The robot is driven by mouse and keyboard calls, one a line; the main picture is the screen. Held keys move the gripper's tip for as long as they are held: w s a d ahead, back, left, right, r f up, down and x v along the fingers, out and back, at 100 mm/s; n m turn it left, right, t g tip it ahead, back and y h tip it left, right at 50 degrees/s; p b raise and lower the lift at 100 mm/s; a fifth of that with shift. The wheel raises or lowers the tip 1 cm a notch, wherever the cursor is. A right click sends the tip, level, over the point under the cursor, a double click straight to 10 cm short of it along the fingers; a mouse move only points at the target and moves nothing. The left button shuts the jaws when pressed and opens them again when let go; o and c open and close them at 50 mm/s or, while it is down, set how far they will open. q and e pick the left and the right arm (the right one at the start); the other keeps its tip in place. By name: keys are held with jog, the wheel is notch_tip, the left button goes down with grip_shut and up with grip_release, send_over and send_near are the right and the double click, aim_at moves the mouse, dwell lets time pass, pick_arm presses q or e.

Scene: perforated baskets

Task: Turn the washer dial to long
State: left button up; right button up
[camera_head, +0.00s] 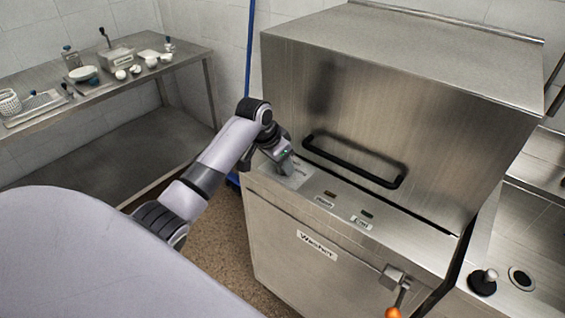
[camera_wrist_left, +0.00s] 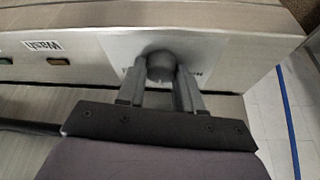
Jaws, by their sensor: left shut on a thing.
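The washer (camera_head: 310,245) is a steel box with a "Washer" label, a tall hood and a black handle (camera_head: 355,162). The dial (camera_wrist_left: 160,65) is a dark round knob on a light plate at the panel's end, seen in the left wrist view. My left gripper (camera_wrist_left: 160,85) is shut on the dial, with a finger on each side of it. In the head view my left gripper (camera_head: 286,165) reaches down to the panel's left end and hides the dial. The dial's markings are mostly covered by the fingers, so its setting cannot be read. My right gripper is not in view.
A "Wash" button (camera_wrist_left: 59,61) sits along the same panel, with a green button (camera_head: 367,213) farther right in the head view. An orange-knobbed lever (camera_head: 393,312) hangs at the front. A steel table (camera_head: 190,62) with dishes stands left. A sink (camera_head: 535,240) lies right.

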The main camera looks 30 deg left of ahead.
pick_arm(q)
jog(key=m, duration=0.2)
jog(key=m+g+h, duration=0.1)
jog(key=m, duration=0.1)
jog(key=shift+w+a+m+h, duration=0.1)
jog(key=shift+a+m+h, duration=0.1)
jog(key=shift+m+h, duration=0.1)
jog(key=m, duration=0.2)
jog(key=shift+m+g+h, duration=0.4)
jog(key=shift+w+m+g+h+b, duration=0.1)
jog(key=shift+m+g+h+b, duration=0.2)
jog(key=shift+m+b, duration=0.7)
jog(key=shift+m+g+b, duration=0.55)
jog(key=shift+m+g, duration=0.05)
jog(key=shift+m, duration=1)
jog(key=o, duration=1)
jog(key=v, duration=0.7)
jog(key=shift+a+r+b, duration=0.1)
jog(key=shift+b, duration=0.25)
